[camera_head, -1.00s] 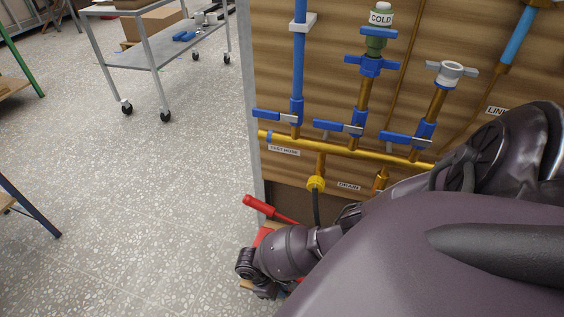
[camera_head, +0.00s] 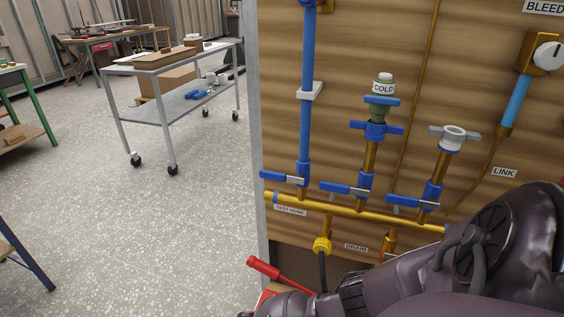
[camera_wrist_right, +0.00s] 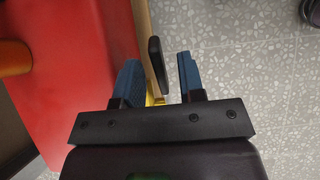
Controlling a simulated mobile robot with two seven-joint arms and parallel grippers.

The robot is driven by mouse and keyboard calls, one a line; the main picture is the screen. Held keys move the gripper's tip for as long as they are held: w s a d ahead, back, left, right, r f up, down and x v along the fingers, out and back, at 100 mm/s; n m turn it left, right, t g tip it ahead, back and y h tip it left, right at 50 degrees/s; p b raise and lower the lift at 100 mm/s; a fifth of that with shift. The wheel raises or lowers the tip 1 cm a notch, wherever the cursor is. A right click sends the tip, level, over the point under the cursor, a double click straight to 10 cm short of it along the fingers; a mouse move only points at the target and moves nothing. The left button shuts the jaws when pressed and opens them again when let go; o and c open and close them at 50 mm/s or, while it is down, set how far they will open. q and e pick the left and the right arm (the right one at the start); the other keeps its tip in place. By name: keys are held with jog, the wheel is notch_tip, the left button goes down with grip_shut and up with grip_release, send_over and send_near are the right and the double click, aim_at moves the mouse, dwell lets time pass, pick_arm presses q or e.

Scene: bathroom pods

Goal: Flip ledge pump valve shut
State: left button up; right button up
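A red pump stands low beside the wooden panel; its red handle (camera_head: 268,269) shows at the bottom of the head view. In the right wrist view the red pump body (camera_wrist_right: 85,60) fills the left side, with a brown-orange cylinder (camera_wrist_right: 14,57) at the far left. A slim black lever (camera_wrist_right: 156,62) stands between the blue fingers of my right gripper (camera_wrist_right: 160,68), closer to the left finger. The fingers are apart, with a clear gap on the lever's right. A bit of yellow shows below the lever. My left gripper is not in view.
The panel carries pipes, blue-handled valves (camera_head: 345,189), a yellow manifold (camera_head: 345,212) and a grey-handled valve (camera_head: 454,138). A wheeled trolley (camera_head: 180,63) stands at the back left. The floor (camera_head: 130,230) left of the panel is clear.

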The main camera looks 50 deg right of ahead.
jog(key=p+v, duration=0.2)
jog(key=v, duration=0.9)
jog(key=shift+p, duration=0.3)
jog(key=shift+f, duration=0.15)
